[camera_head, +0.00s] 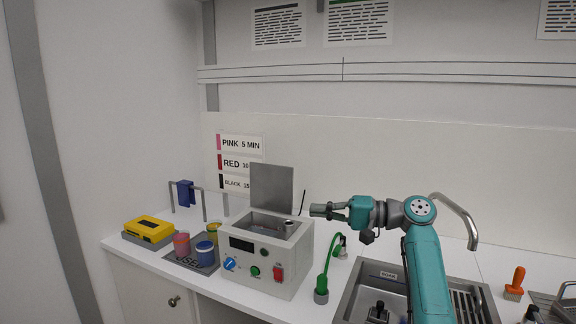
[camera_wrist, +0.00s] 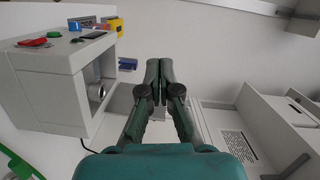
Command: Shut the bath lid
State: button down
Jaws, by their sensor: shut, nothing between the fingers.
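The bath (camera_head: 262,262) is a pale box with a display, knobs and a red switch on its front. Its grey lid (camera_head: 272,188) stands upright at the back edge, so the top is open. The bath also shows at the left of the wrist view (camera_wrist: 45,100), with its opening visible. My gripper (camera_head: 318,210) is shut and empty, to the right of the lid and apart from it, a little above the bath's right side. Its closed fingers also show in the wrist view (camera_wrist: 159,72). I cannot make out the lid clearly in the wrist view.
Jars stand on a dark mat (camera_head: 178,258) left of the bath, beside a yellow box (camera_head: 149,229). A low rail stands behind the jars.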

aim_at(271, 185)
jog(key=i, duration=1.2)
